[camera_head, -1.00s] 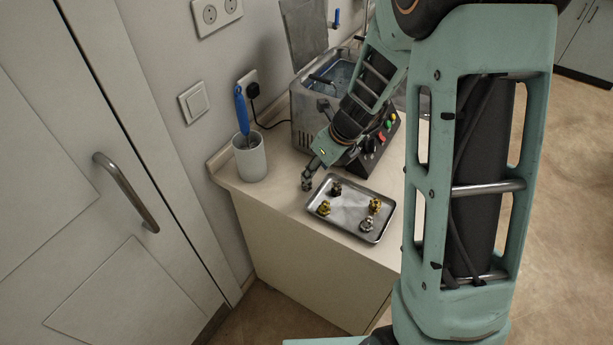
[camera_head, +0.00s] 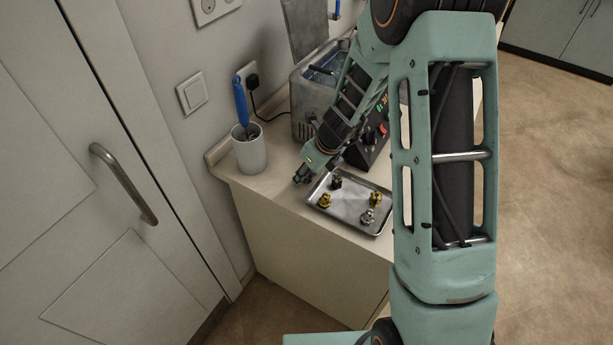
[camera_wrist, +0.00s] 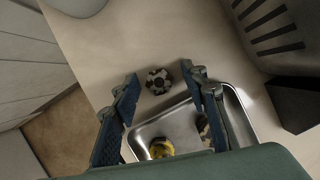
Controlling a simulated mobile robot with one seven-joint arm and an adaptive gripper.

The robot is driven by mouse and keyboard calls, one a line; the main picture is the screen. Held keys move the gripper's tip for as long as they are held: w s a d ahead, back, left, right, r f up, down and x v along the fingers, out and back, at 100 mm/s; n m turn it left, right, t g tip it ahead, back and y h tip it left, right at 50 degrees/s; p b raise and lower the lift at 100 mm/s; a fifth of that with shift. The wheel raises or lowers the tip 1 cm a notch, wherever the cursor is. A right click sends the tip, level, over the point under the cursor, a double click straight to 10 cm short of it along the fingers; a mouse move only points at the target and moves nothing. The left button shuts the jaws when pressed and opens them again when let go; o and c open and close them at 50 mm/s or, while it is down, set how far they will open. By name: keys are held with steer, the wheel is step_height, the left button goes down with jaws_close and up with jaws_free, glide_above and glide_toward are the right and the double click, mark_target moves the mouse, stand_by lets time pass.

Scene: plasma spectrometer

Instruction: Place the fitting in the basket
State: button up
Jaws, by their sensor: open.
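A round dark-and-pale fitting (camera_wrist: 158,81) lies on the bare counter just outside the tray in the wrist view. My gripper (camera_wrist: 161,76) is open, with one finger on each side of this fitting in the picture; I see no contact. In the head view my gripper (camera_head: 303,174) is beside the tray's left corner, and the loose fitting cannot be made out there. Several other fittings, one yellow (camera_head: 325,200), one dark (camera_head: 336,183), sit in the metal tray (camera_head: 349,212). The basket cannot be clearly made out.
An open-topped grey metal bath (camera_head: 303,100) with a bluish interior stands behind the tray, partly hidden by my arm. A pale cup (camera_head: 250,152) holding a blue-handled brush (camera_head: 241,104) stands at the left.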

steer(key=shift+c, duration=0.7)
jaws_close()
steer(key=shift+r, duration=0.15)
